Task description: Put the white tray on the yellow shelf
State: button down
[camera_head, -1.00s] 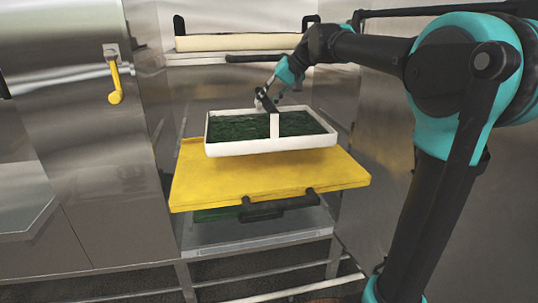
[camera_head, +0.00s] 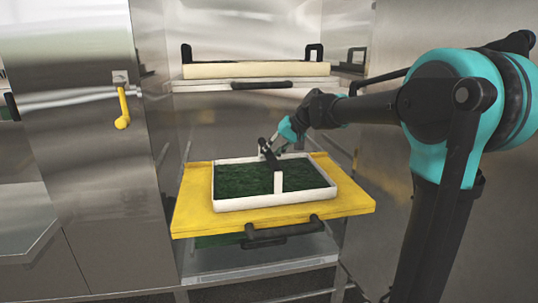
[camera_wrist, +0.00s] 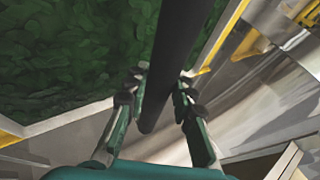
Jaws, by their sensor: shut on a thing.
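The white tray (camera_head: 250,203), filled with dark green leafy material (camera_head: 240,180), is over the yellow shelf (camera_head: 195,208) in the head view. Its front wall looks level with the shelf top, but I cannot tell for sure if it touches. My gripper (camera_head: 270,150) is at the tray's back middle, shut on its black handle. In the wrist view, my gripper (camera_wrist: 160,88) has the black handle bar (camera_wrist: 176,55) between its fingers. The tray's white rim (camera_wrist: 72,120) and leaves show to the left. The tray's underside is hidden.
A cream-fronted shelf (camera_head: 240,70) with black handles is above and behind. A black handle (camera_head: 282,230) is on the yellow shelf's front. A steel cabinet with a yellow lever (camera_head: 123,108) is at left, and a steel wall (camera_head: 400,210) at right.

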jog(key=c, duration=1.3)
grip_release()
jog(key=v, duration=1.2)
jog(key=shift+a+r, duration=0.1)
